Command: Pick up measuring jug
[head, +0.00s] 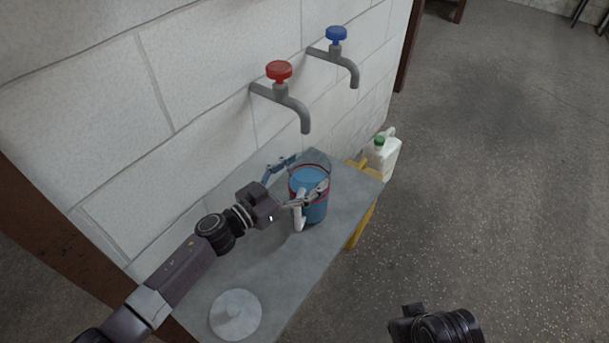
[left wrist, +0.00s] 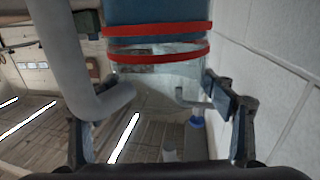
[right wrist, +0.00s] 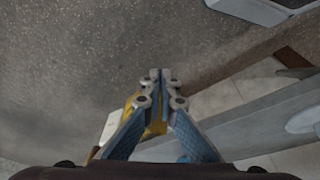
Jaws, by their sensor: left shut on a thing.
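The measuring jug (head: 312,207) is a clear vessel with blue contents, red bands and a pale grey handle. It is upright over the grey bench in the head view; I cannot tell whether its base touches the top. My left gripper (head: 306,178) has its fingers on either side of the jug's upper part and is shut on it. The left wrist view shows the jug (left wrist: 158,14) upside down between the fingers, with the handle at left. My right gripper (right wrist: 160,76) is shut and empty, away from the jug, with its fingertips together.
The bench (head: 257,262) stands against a white block wall. A red-topped tap (head: 279,72) and a blue-topped tap (head: 337,38) stick out above it. A pale round lid-like disc (head: 235,315) lies at the near end. A white canister (head: 384,154) stands beyond the far end.

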